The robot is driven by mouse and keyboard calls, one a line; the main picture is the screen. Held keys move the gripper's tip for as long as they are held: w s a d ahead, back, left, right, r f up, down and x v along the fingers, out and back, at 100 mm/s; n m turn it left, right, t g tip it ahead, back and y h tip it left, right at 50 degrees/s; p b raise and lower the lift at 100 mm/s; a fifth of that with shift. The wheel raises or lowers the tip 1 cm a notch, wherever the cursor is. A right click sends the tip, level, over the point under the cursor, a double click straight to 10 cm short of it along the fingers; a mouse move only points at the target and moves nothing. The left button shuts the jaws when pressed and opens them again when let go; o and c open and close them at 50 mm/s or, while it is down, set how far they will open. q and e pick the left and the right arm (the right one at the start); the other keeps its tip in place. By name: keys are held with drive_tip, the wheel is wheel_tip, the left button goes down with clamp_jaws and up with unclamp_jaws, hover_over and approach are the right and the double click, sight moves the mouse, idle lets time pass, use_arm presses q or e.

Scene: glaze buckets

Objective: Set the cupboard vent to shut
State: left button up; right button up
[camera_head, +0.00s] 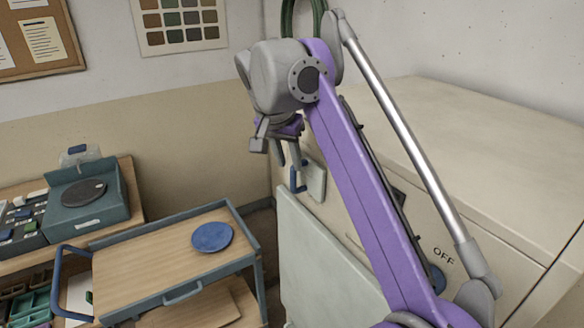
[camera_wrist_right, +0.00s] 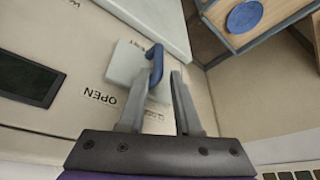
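The vent control on the cupboard's side is a pale plate (camera_head: 316,181) with a blue lever (camera_head: 296,180). In the right wrist view the pale plate (camera_wrist_right: 124,62) and blue lever (camera_wrist_right: 156,66) lie just ahead of the fingers. An upside-down "OPEN" label shows beside the plate; smaller lettering near it is too small to read. My right gripper (camera_head: 290,162) is open at the lever. In the wrist view its fingers (camera_wrist_right: 164,80) are apart, with the lever close to the left fingertip; I cannot tell whether they touch. My left gripper is not in view.
The beige cupboard (camera_head: 470,130) fills the right side, with an "OFF" label and blue knob (camera_head: 438,278) low on it. A pale panel (camera_head: 310,262) stands below the lever. A cart (camera_head: 135,270) with a blue disc (camera_head: 212,236) stands at left.

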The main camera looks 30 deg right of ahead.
drive_tip(key=p+v, duration=0.1)
drive_tip(key=v, duration=0.3)
drive_tip(key=shift+r, duration=0.35)
drive_tip(key=shift+a+f, duration=0.1)
drive_tip(key=s+a+f+n+t+y, duration=0.1)
drive_tip(key=s+a+f+n, duration=0.1)
drive_tip(key=s+f, duration=0.4)
drive_tip(key=s+a+f+n+t+y, duration=0.1)
drive_tip(key=s+f+n, duration=0.4)
drive_tip(key=f, duration=1.2)
drive_tip(key=s+a+f+n+t+y, duration=0.1)
drive_tip(key=s+a+f+n, duration=0.2)
drive_tip(key=s+f, duration=0.5)
wheel_tip(320, 180, down, 4)
drive_tip(key=shift+a+f+y, duration=0.25)
drive_tip(key=shift+a+y, duration=0.05)
drive_tip(key=shift+a, duration=0.1)
drive_tip(key=shift+s, duration=0.1)
drive_tip(key=shift+d, duration=0.1)
